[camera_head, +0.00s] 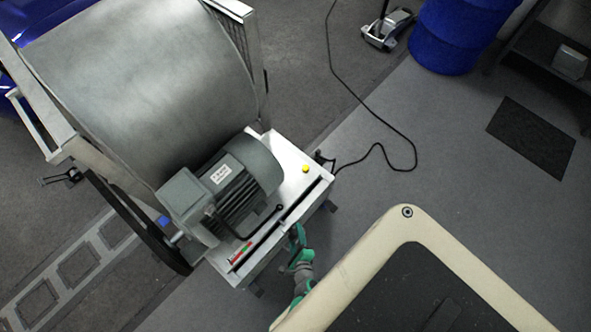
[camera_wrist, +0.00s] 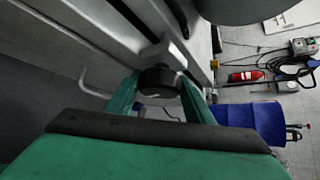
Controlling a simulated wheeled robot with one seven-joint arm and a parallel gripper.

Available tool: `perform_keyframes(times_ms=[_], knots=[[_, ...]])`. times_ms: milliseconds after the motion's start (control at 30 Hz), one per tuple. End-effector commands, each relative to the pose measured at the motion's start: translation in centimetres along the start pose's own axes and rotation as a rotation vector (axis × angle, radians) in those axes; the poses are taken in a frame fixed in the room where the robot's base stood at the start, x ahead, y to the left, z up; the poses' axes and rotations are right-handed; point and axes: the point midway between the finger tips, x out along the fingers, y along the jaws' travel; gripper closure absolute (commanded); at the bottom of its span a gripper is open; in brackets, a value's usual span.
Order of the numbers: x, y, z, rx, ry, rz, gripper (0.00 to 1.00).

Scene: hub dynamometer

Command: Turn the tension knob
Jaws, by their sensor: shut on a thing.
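The tension knob (camera_wrist: 160,80) is a dark round knob on a light metal stem at the machine frame, in the middle of the wrist view. My gripper (camera_wrist: 160,92) has one green finger on each side of it and is shut on it. In the head view my gripper (camera_head: 297,235) is at the front side of the dynamometer's base plate (camera_head: 292,160). The knob cannot be made out there.
A large metal roller (camera_head: 145,75) and a grey motor (camera_head: 235,185) stand on the machine, with a dark belt guard (camera_head: 130,220) on the left. A black cable (camera_head: 360,100) lies on the floor. A blue barrel (camera_head: 452,35) stands at the upper right; it also shows in the wrist view (camera_wrist: 250,122).

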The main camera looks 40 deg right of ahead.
Motion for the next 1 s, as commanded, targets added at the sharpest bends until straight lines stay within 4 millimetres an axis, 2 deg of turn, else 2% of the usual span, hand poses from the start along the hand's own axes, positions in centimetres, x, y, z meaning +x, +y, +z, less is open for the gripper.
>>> perform_keyframes(times_ms=[600,1000], knots=[[-0.03,0.34,-0.10,-0.243,0.002,-0.246,0.75],[0.02,0.36,-0.07,-0.348,-0.001,-0.347,0.75]])
